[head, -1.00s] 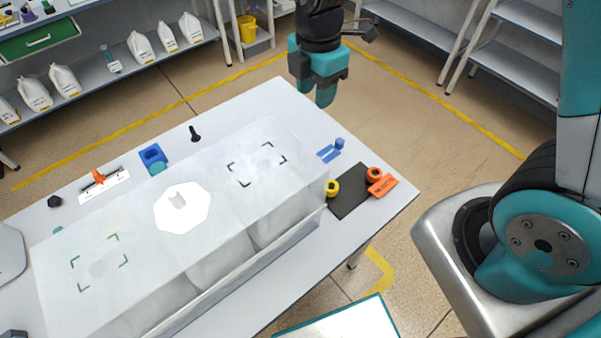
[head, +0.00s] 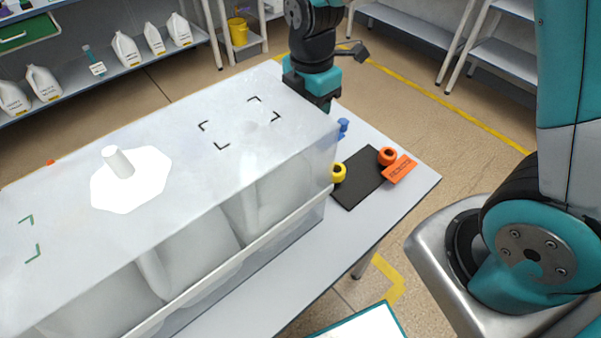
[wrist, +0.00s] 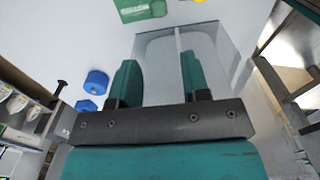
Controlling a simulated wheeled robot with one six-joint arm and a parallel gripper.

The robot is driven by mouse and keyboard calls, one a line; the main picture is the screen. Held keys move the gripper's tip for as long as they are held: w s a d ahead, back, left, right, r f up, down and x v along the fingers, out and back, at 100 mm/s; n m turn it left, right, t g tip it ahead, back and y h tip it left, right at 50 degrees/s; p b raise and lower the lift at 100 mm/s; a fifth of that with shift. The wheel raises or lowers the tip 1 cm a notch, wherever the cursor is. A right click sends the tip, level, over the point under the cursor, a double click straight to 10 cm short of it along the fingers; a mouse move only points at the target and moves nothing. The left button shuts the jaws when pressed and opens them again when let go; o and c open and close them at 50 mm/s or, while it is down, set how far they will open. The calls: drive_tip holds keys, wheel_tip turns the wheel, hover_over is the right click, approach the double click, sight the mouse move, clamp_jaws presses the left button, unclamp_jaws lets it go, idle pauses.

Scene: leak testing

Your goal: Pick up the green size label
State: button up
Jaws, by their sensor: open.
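A flat green piece (wrist: 142,9), which looks like the green size label, lies at the top edge of the wrist view, partly cut off. It is beyond my fingertips and apart from them. I cannot make out a green label in the head view, where the big box hides much of the table. My gripper (wrist: 157,82) is open with nothing held between its teal fingers. In the head view my gripper (head: 318,98) is at the box's far right corner, low by the table, its fingertips partly hidden.
The large translucent box (head: 235,165) covers much of the table. A blue cylinder (wrist: 96,82) shows left of my fingers.

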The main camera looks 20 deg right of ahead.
wheel_tip(320, 180, down, 12)
drive_tip(key=shift+r+p, duration=0.2)
drive_tip(key=shift+p, duration=0.8)
drive_tip(key=shift+w+d+f+p, duration=0.15)
drive_tip(key=shift+f+p, duration=0.35)
drive_tip(key=shift+f, duration=0.85)
drive_tip(key=shift+w+d+f+p, duration=0.15)
drive_tip(key=shift+f+p, duration=0.3)
drive_tip(key=shift+f, duration=0.9)
clamp_jaws()
